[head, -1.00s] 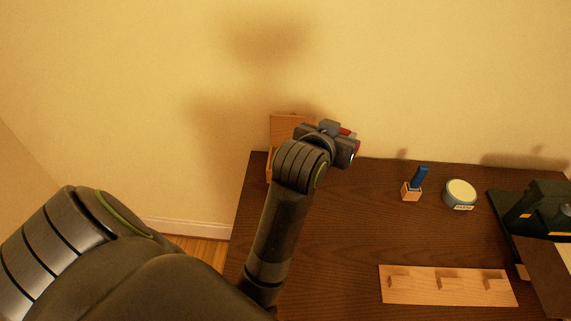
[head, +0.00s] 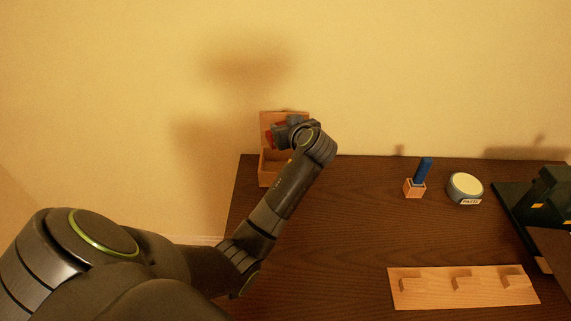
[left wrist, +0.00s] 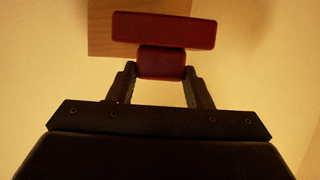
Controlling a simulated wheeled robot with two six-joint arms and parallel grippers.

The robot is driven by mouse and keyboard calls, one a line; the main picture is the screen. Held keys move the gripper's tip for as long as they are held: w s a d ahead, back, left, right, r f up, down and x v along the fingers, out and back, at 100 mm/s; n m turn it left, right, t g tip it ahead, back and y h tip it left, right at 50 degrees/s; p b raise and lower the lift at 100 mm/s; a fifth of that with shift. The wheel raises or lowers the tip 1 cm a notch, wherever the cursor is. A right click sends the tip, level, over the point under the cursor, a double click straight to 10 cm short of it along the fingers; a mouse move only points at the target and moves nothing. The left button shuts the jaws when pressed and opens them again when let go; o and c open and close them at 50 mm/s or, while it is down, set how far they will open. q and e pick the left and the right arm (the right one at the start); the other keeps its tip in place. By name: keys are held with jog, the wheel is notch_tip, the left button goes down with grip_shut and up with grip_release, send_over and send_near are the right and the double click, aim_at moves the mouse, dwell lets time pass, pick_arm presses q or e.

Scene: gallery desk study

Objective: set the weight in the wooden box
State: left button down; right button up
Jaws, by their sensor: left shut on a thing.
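The wooden box (head: 268,174) stands open at the back left corner of the desk, its lid (head: 283,117) raised against the wall side. My left gripper (head: 279,135) is in front of the lid and above the box, hiding part of both. In the left wrist view the gripper (left wrist: 161,73) is shut on the red weight (left wrist: 163,30), which has a wide bar and a narrower block between the fingers. A bit of red also shows beside the gripper in the head view. A wooden surface (left wrist: 101,25) lies behind the weight. My right gripper is not in view.
On the dark desk (head: 350,215) stand a small wooden block with a blue-handled thing (head: 422,172), a round labelled tin (head: 465,187) and a wooden peg board (head: 415,297). A dark green stand (head: 548,200) is at the right. The desk's middle is clear.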

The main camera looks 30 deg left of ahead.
pick_arm(q)
jog(key=shift+f, duration=6.25)
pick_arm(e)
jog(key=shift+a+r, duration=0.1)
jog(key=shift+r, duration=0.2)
pick_arm(q)
jog(key=c, duration=0.7)
grip_release()
jog(key=shift+f, duration=0.1)
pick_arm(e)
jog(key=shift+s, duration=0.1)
pick_arm(q)
jog(key=shift+p, duration=0.3)
